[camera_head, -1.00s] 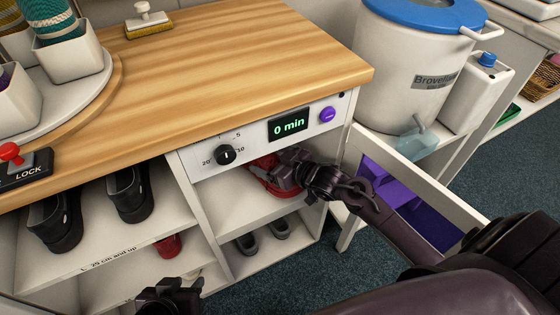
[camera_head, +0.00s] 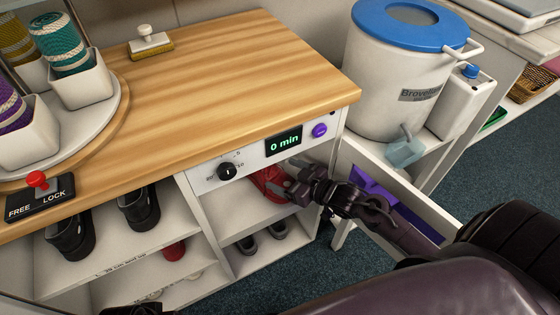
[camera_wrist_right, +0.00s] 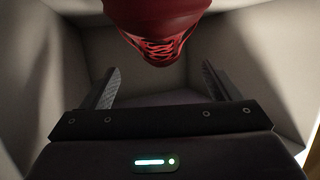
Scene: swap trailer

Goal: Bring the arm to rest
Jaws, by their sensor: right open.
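My right gripper (camera_head: 290,182) is at the mouth of the upper cubby under the control panel. In the right wrist view the gripper (camera_wrist_right: 160,85) is open, its two fingers apart with nothing between them. A red shoe with laces (camera_wrist_right: 158,38) is beyond and above the fingers in that view. The red shoe (camera_head: 268,184) also shows in the head view, partly hidden by the gripper. My left gripper (camera_head: 140,308) shows only as a dark part at the bottom edge, mostly cut off.
The wooden counter (camera_head: 220,70) is above the cubby, with a panel reading 0 min (camera_head: 284,141). An open drawer (camera_head: 425,200) with purple contents lies close to my right arm. Black boots (camera_head: 138,207) stand on the left shelf. A white drum (camera_head: 395,85) stands at the right.

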